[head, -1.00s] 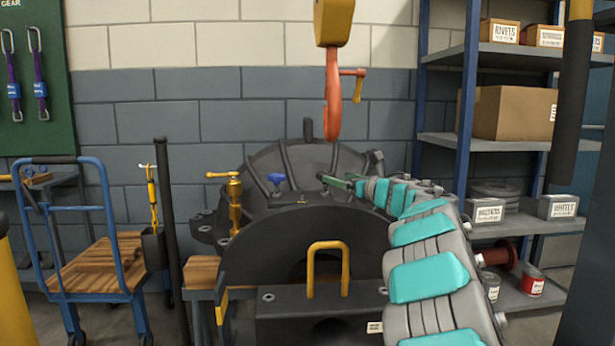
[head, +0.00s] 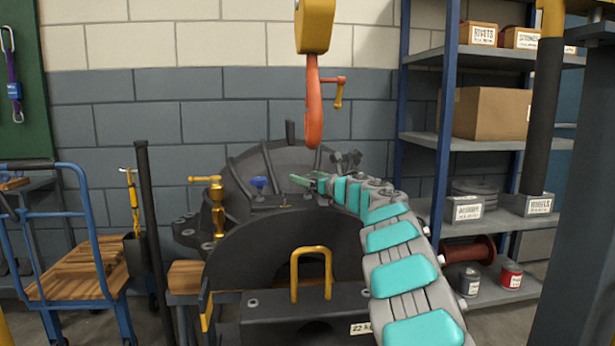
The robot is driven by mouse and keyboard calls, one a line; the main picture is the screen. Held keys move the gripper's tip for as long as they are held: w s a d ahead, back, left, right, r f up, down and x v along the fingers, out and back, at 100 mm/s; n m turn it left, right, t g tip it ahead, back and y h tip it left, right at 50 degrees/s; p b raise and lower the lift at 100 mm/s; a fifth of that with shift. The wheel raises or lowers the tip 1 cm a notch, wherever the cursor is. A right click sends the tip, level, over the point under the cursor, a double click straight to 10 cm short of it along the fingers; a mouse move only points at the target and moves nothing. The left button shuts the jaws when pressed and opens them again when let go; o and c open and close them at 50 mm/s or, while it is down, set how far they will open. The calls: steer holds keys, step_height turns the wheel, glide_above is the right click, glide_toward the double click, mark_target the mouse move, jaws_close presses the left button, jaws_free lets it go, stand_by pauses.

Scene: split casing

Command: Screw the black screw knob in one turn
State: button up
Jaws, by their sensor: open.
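The dark casing (head: 290,232) stands in the middle, with a domed, ribbed shell behind its front arch. A dark, pronged knob (head: 346,159) at the right of the dome looks like the black screw knob; my arm partly hides the area below it. My gripper (head: 303,181), with green fingers, is open above the casing's top edge, left of and a little lower than that knob, apart from it in the picture. Nothing shows between the fingers. A blue knob (head: 259,183) sits on the casing left of my gripper.
A brass valve handle (head: 215,205) stands at the casing's left. An orange hook (head: 313,110) hangs above my gripper. A yellow loop handle (head: 311,272) is on the front. Shelves (head: 485,142) stand right, a blue trolley (head: 80,265) left.

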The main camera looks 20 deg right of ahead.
steer(key=c, duration=1.4)
steer(key=shift+o, duration=0.2)
steer(key=shift+f+h+b, duration=0.15)
steer(key=shift+h+b, duration=0.15)
steer(key=shift+b, duration=0.05)
